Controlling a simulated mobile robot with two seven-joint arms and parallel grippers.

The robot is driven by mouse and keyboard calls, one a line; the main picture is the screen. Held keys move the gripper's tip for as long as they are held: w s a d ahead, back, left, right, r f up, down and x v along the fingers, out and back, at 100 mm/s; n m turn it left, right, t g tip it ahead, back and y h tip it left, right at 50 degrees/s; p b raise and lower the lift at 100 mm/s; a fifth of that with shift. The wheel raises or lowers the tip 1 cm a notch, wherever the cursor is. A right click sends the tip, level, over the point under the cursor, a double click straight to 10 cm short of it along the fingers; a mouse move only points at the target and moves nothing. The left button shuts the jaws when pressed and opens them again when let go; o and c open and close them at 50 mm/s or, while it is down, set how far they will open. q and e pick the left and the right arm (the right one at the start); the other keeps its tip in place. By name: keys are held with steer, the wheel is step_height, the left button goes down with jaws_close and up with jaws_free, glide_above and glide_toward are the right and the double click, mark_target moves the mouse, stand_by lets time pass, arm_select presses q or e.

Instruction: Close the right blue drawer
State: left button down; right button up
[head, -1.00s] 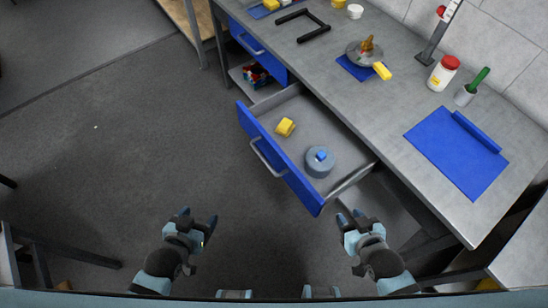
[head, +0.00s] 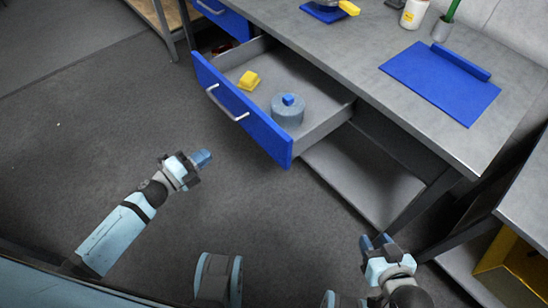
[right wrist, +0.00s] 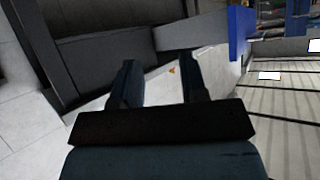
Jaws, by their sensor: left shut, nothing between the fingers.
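The right blue drawer (head: 240,110) stands pulled well out of the grey workbench in the head view, its silver handle (head: 226,105) facing the open floor. Inside it lie a yellow block (head: 249,80) and a grey-blue round object (head: 288,112) with a small blue piece on top. My left gripper (head: 203,158) is shut and empty, in front of the drawer and apart from its blue front. My right gripper (head: 376,242) is open and empty, lower right of the drawer. Its two separated fingers also show in the right wrist view (right wrist: 158,82).
A second blue drawer (head: 222,18) sits further left under the bench. The benchtop (head: 350,45) holds a blue mat (head: 440,82), a white jar (head: 414,14) and a green-handled tool (head: 446,22). A grey lower shelf (head: 365,180) lies below. The floor before the drawer is clear.

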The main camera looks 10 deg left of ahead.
arm_select(q)
steer(key=f+m+h, duration=0.1)
steer(key=m, duration=0.1)
steer(key=b, duration=0.1)
glide_toward(255, 129)
steer(key=shift+g, duration=0.4)
steer(key=x, duration=0.6)
steer(key=shift+w+a+r, duration=0.1)
steer(key=shift+w+r, duration=0.15)
steer(key=shift+w, duration=0.05)
steer(key=shift+w+d, duration=0.4)
steer(key=shift+w, duration=0.05)
arm_select(e)
steer(key=shift+s+d+f, duration=0.15)
steer(key=shift+d+f, duration=0.05)
steer(key=shift+f, duration=0.05)
